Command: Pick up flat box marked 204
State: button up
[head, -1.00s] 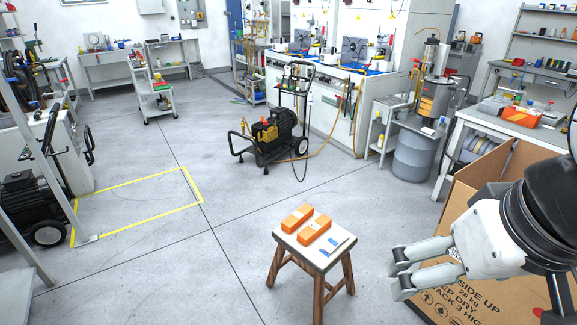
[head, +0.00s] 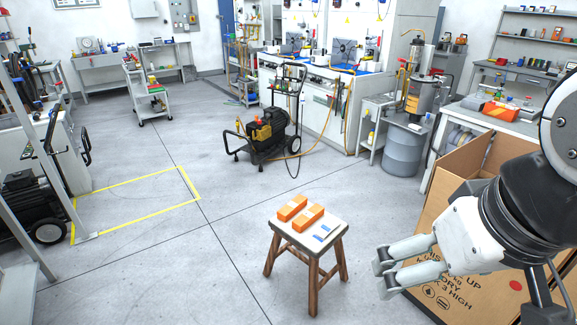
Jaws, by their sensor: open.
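Small blue-and-white items (head: 321,234) lie on the stool's front right. A large open cardboard carton (head: 440,205) stands behind my arm at right. A pressure washer (head: 264,133) stands farther back. The floor left of the stool is clear, with a yellow-taped rectangle (head: 140,205).

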aim_at(293, 207)
jog(key=i+l, duration=0.15)
jog(key=i, duration=0.85)
jog(key=i+l+z, duration=0.15)
jog(key=i, duration=0.8)
